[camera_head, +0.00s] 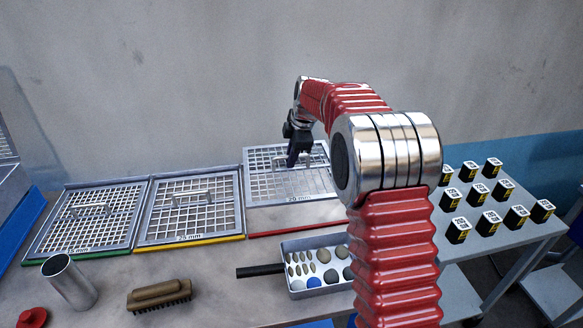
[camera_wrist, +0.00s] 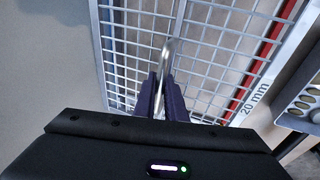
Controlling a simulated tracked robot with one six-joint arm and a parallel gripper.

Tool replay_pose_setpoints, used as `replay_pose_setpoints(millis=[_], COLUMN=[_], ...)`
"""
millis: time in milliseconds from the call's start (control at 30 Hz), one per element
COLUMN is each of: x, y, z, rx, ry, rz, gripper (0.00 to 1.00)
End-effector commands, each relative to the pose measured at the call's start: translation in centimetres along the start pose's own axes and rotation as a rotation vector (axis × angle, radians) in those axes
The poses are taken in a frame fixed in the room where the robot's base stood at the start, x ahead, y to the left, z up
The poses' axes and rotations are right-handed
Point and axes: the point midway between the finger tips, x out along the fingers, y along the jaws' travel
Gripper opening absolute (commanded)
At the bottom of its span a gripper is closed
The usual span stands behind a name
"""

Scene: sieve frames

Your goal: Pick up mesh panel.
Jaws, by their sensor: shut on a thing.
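The mesh panel (camera_head: 325,193) marked 20 mm is a silver grid in a metal frame, the rightmost of three at the back of the bench. My gripper (camera_head: 291,162) reaches down onto its middle. In the wrist view my gripper (camera_wrist: 163,90) is shut on the panel's curved metal handle (camera_wrist: 168,50). The mesh panel (camera_wrist: 215,60) fills much of that view, with a red strip showing through its grid. In the head view the panel appears raised above its red-edged place (camera_head: 295,229). My arm hides its right side.
Two other mesh panels stand left, one with a yellow edge (camera_head: 190,242) and one with a green edge (camera_head: 75,257). In front are a tray of stones (camera_head: 298,295), a brush (camera_head: 160,295), a metal cup (camera_head: 68,280) and a red object (camera_head: 32,317). Several black-and-yellow blocks (camera_head: 488,223) stand right.

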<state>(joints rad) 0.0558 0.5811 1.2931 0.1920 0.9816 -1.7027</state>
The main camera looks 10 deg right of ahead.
Motion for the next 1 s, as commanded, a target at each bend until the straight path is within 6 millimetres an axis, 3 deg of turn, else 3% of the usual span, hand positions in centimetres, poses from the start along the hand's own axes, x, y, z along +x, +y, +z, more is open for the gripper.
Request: replay_pose_setpoints(millis=[733,867,1000], x=[-0.8,-2.2,-5.4], y=[0.2,0.0,-0.6], z=[-0.1,-0.3,-0.8], rx=[0.000,-0.002,-0.007], ry=[0.000,0.001,0.002], rz=[0.004,0.005,0.006], gripper=[0.00,0.00,0.00])
